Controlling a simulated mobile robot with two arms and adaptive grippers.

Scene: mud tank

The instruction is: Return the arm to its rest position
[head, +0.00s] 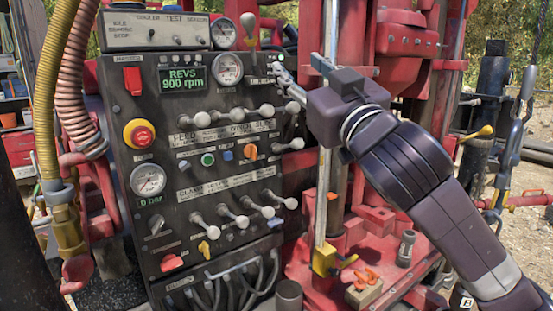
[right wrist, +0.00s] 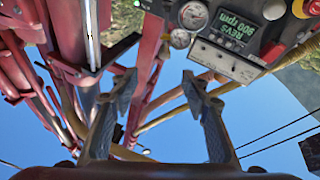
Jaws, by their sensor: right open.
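My right arm (head: 415,180) reaches in from the lower right in the head view. Its gripper (head: 283,80) is at the upper right edge of the black control panel (head: 118,95), in front of the red rig frame. In the right wrist view the two fingers of the gripper (right wrist: 158,84) stand well apart with nothing between them. The panel also shows upside down there, beyond the fingers at the upper right (right wrist: 225,62). I cannot tell if a fingertip touches the panel. My left gripper is not in view.
White-knobbed levers (head: 242,118) stick out from the panel beside my gripper. A red stop button (head: 141,135) is at its left. A metal rod (head: 326,190) and red mast parts (head: 405,35) stand close to my arm. Hoses (head: 50,110) hang at the left.

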